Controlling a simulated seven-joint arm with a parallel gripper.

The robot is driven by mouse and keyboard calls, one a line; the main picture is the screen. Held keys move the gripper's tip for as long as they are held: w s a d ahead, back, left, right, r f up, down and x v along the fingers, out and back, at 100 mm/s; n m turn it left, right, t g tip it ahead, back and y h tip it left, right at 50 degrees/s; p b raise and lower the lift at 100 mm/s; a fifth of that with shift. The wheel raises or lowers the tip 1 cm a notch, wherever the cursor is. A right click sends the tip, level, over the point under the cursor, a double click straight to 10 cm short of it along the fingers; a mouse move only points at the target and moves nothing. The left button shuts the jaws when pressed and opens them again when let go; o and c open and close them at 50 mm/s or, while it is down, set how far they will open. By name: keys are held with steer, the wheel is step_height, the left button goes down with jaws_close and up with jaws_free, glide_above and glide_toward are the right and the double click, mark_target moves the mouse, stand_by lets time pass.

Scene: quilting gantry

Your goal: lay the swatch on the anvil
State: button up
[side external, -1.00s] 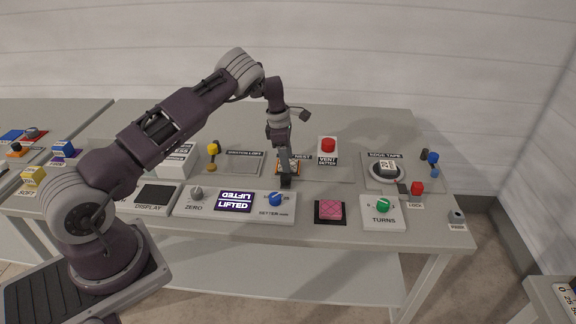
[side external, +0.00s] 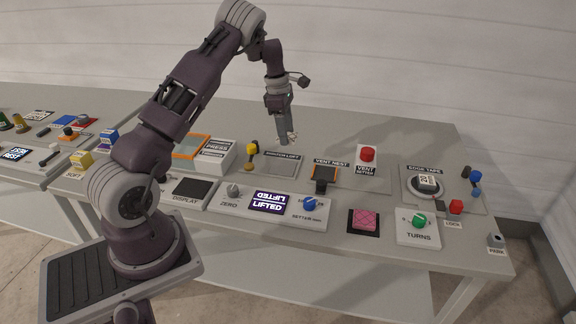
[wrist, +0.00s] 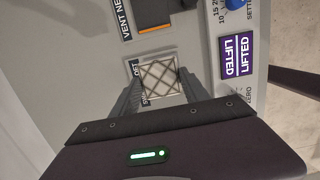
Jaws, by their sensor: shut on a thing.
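My gripper (side external: 288,139) is raised above the table, near the grey loft plate (side external: 268,167). In the wrist view my gripper (wrist: 158,88) is shut on a small pale swatch (wrist: 158,77) with a brown diamond lattice. The swatch (side external: 292,136) looks small at the fingertips in the side view, clear of the table. No part is labelled as the anvil that I can read. An orange-framed plate (side external: 183,157) lies beside the white box marked PRESS (side external: 214,155); I cannot tell whether it is the anvil.
The dark, orange-edged vent nest (side external: 323,180) is empty. A display (side external: 268,202) reads LIFTED. A red button (side external: 368,153), a yellow-topped lever (side external: 252,149), a pink quilted pad (side external: 364,221) and a tape reel (side external: 426,183) stand around. The space behind the plates is clear.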

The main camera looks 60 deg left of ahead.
mark_target(284, 167)
steer(key=f, duration=0.6)
steer(key=s+f, duration=0.1)
steer(key=f, duration=0.3)
steer(key=shift+s+a, duration=0.1)
steer(key=shift+a, duration=0.25)
steer(key=o, duration=1.3)
steer(key=shift+f, duration=0.15)
